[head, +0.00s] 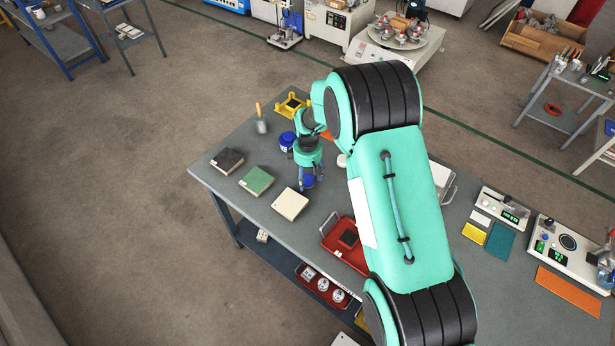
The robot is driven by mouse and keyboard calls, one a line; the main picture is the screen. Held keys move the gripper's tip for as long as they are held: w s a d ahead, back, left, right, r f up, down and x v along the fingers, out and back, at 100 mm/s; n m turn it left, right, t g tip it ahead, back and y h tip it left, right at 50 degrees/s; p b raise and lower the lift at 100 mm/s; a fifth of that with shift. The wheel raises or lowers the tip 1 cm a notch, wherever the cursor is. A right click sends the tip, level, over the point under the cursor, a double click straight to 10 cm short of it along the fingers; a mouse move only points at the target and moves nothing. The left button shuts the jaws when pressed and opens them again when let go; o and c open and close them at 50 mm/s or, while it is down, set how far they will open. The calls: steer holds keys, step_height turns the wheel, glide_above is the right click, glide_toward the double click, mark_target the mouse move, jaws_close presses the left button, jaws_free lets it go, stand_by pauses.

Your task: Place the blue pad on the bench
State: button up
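The bench (225,180) is a grey-topped table running from the left middle to the lower right. My gripper (308,185) points down over its left part, just right of a cream tile block. A small blue piece, which looks like the blue pad (308,181), shows between the fingers. It is partly hidden by them. I cannot tell whether the fingers press on it or whether it touches the bench top.
A dark block (227,161), a green block (257,181) and the cream block (290,204) stand in a row. A blue-lidded jar (287,141) is behind my gripper. A red tray (338,254) holds a black pad (348,238). Bare bench shows around the blocks.

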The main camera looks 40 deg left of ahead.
mark_target(308, 178)
steer(key=shift+r, duration=0.2)
step_height(308, 178, up, 12)
stand_by(0.9)
stand_by(0.5)
stand_by(0.5)
